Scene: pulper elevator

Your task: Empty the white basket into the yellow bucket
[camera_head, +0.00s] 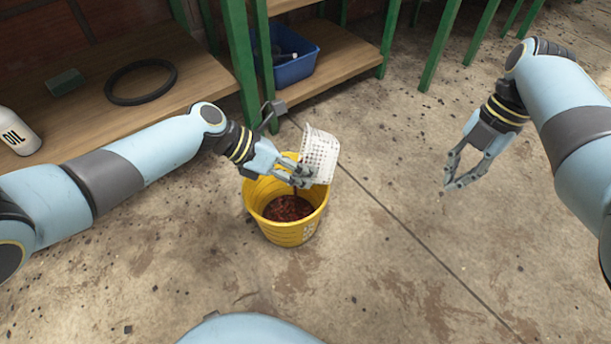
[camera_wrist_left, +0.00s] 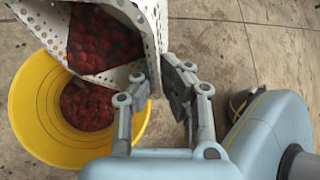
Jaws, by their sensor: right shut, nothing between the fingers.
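The white perforated basket (camera_head: 320,154) is tipped over the yellow bucket (camera_head: 290,231), which stands on the floor. My left gripper (camera_head: 304,178) is shut on the basket's wall and holds it tilted at the bucket's rim. In the left wrist view, dark red fruit (camera_wrist_left: 100,42) is still inside the basket (camera_wrist_left: 38,18), near its open side. More red fruit lies in the bottom of the bucket (camera_wrist_left: 33,112), also visible from the head (camera_head: 287,208). My right gripper (camera_head: 449,184) is shut and empty, well to the right of the bucket.
A wooden shelf with green posts (camera_head: 240,62) stands behind the bucket. It holds a blue bin (camera_head: 296,70), a black ring (camera_head: 141,99) and a white oil bottle (camera_head: 17,133). The concrete floor (camera_head: 400,270) in front and right is clear apart from small crumbs.

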